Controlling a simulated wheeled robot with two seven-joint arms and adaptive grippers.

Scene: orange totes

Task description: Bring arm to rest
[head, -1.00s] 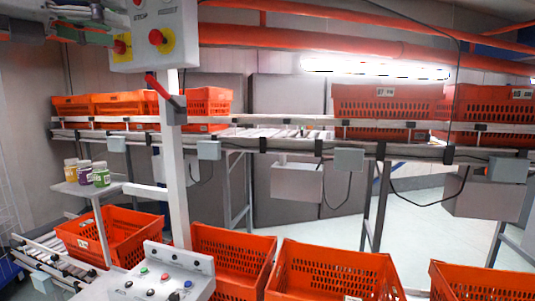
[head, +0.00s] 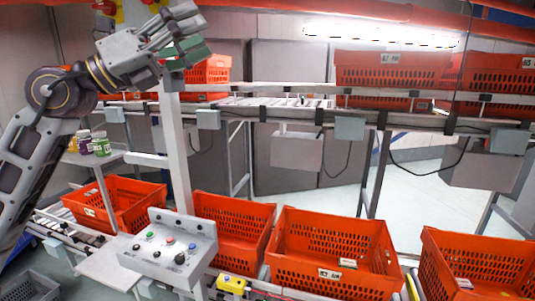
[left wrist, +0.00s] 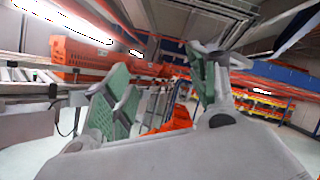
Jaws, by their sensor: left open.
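My left arm comes in from the left in the head view, bent at the elbow and raised. Its grey gripper (head: 184,44) with green finger pads is high up, in front of the white post and the upper tote row. In the left wrist view the two green-padded fingers (left wrist: 160,92) stand wide apart with nothing between them. The gripper is open and empty. My right gripper is not in view.
Orange totes stand on the upper rack (head: 390,72) and in a lower row (head: 330,268). A push-button control box (head: 168,250) stands in front. Small jars (head: 101,144) sit on a shelf at left, partly behind my arm. Grey floor shows beyond the lower totes.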

